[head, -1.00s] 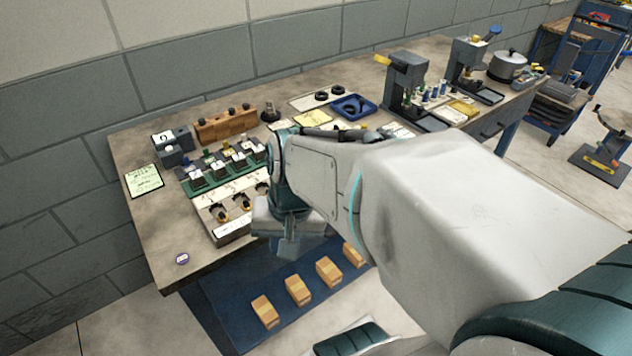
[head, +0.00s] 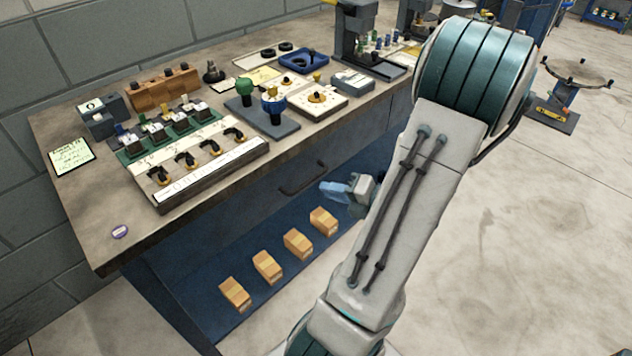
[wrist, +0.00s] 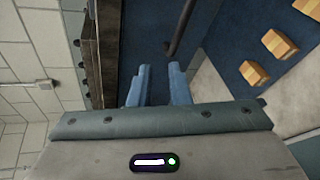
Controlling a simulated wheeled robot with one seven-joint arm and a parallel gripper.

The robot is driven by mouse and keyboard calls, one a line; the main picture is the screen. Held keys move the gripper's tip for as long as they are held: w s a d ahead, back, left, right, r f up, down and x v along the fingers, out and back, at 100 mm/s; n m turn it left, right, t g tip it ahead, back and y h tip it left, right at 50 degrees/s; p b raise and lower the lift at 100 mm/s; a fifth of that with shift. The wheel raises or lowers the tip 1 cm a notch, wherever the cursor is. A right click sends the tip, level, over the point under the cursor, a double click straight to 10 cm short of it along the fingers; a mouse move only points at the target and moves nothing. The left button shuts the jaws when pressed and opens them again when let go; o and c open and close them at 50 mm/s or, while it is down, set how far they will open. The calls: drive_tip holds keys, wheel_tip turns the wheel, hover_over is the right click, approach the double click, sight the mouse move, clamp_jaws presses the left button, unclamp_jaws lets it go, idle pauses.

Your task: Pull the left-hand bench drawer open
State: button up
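The left-hand bench drawer (head: 268,200) is a dark blue-grey front under the bench top, and it looks flush with the bench. Its dark bar handle (head: 303,178) stands out in the head view. In the wrist view the handle (wrist: 181,28) is a dark bar just beyond the fingertips, nearly in line with the right-hand finger. My gripper (head: 335,190) is to the right of the handle, in front of the drawer. In the wrist view its two blue fingers (wrist: 158,68) are apart with nothing between them. The handle appears outside the fingers; exact distance is unclear.
The bench top (head: 75,215) carries a switch panel (head: 205,165), a blue-knobbed fixture (head: 274,104) and other tools above the drawer. Several cardboard-coloured blocks (head: 298,243) sit on the blue lower shelf (head: 205,280).

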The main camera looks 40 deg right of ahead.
sight(319, 176)
drive_tip(key=s+d+f+m+t+h, duration=0.2)
drive_tip(key=d+f+m+h, duration=0.15)
drive_tip(key=d+m, duration=0.25)
drive_tip(key=b+x, duration=0.1)
drive_tip(key=x, duration=0.3)
drive_tip(key=b+x, duration=0.1)
drive_tip(key=x, duration=0.3)
drive_tip(key=b+x, duration=0.1)
drive_tip(key=x, duration=0.4)
drive_tip(key=shift+a+r, duration=0.15)
drive_tip(key=shift+a, duration=0.15)
clamp_jaws()
